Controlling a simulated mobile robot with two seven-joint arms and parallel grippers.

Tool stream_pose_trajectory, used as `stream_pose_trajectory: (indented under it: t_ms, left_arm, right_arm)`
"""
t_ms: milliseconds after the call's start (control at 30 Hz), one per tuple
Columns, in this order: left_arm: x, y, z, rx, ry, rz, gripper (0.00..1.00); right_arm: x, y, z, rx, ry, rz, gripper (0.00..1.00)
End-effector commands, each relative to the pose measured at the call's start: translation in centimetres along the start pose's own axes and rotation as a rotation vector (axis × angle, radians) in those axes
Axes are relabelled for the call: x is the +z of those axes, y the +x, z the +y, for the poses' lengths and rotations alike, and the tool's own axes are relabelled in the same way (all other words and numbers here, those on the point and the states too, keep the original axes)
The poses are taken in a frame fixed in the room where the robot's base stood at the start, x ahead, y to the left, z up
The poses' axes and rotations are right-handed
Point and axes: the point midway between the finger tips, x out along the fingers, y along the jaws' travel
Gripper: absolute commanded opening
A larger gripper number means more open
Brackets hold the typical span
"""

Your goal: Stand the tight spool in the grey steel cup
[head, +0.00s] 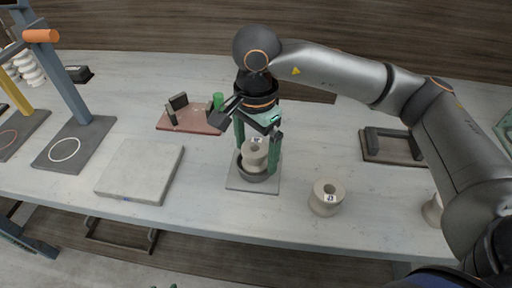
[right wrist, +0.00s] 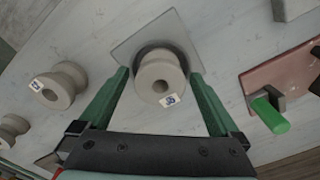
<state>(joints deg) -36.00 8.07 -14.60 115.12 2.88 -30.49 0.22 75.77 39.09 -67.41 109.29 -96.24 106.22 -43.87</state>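A beige clay spool (head: 255,150) with a small numbered label stands upright, its lower part inside the dark grey steel cup (head: 258,177). In the right wrist view the spool (right wrist: 160,72) covers most of the cup (right wrist: 144,50), whose dark rim shows behind it. The cup sits on a light grey square plate (head: 238,184). My right gripper (head: 257,152) points down over the cup, with its green fingers on either side of the spool. Gaps show between fingers and spool in the right wrist view (right wrist: 158,74). Only a green scrap of my left gripper (head: 172,286) seems to show at the bottom edge.
Another labelled spool (head: 327,197) stands to the right of the plate, and a further one (head: 433,210) is partly behind my right arm. A pale slab (head: 140,171) lies left. A reddish board (head: 190,127) with a green cylinder (head: 218,101) stands behind.

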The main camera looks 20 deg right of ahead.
Motion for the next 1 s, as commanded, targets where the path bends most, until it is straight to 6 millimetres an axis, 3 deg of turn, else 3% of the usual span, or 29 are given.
stream_pose_trajectory:
  t_ms: [333,800,1000]
  left_arm:
    - [-0.5,-0.3,0.0,-0.001,0.0,0.004,0.5]
    - [-0.7,-0.8,-0.3,-0.01,0.0,0.004,0.5]
    - [-0.3,-0.9,-0.6,-0.016,-0.002,-0.005,0.5]
  right_arm:
    - [0.0,-0.9,-0.1,-0.002,0.0,0.0,0.98]
    - [0.0,-10.5,-0.1,-0.003,0.001,0.002,0.98]
    - [0.0,-12.2,0.0,0.0,0.0,0.001,0.98]
